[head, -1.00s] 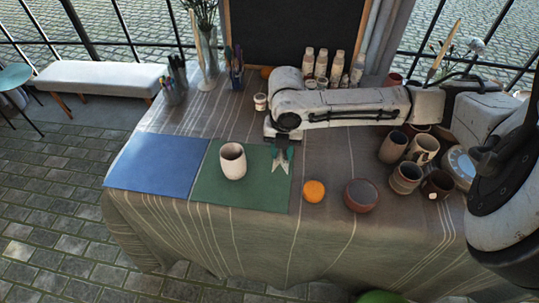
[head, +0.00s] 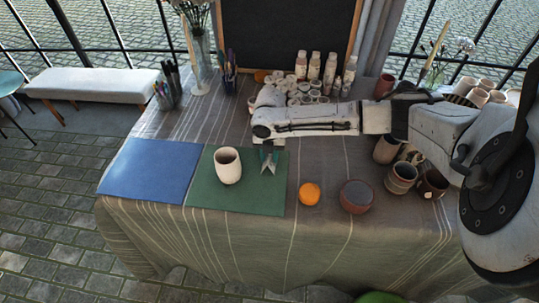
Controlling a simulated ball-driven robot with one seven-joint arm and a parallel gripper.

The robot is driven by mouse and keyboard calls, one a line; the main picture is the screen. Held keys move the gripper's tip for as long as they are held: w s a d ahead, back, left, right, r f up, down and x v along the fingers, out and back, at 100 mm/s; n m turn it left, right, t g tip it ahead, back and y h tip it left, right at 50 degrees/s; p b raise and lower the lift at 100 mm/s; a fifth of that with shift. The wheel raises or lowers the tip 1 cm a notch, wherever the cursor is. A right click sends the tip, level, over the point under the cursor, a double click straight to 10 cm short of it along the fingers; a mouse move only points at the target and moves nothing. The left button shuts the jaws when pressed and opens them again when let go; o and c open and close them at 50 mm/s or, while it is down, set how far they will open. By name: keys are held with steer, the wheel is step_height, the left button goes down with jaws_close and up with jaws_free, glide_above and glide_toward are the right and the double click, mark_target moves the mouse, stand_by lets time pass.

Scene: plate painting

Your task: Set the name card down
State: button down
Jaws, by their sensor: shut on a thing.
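My gripper (head: 269,157) points down over the right part of the green mat (head: 240,200). It is shut on a small pale name card (head: 268,166), which is partly hidden between the teal fingers. The card is at or just above the mat; I cannot tell whether it touches. A cream cup (head: 228,168) stands upright on the green mat, just left of my gripper and apart from it.
A blue mat (head: 148,170) lies left of the green one. An orange (head: 309,194) and a reddish-brown round pot (head: 357,196) stand to the right. Brown mugs (head: 401,178) crowd the right side. Bottles (head: 315,66) and small jars stand behind my arm.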

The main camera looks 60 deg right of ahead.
steer(key=c, duration=0.8)
jaws_free()
steer(key=shift+o, duration=0.2)
step_height(320, 180, up, 12)
steer(key=shift+p, duration=0.3)
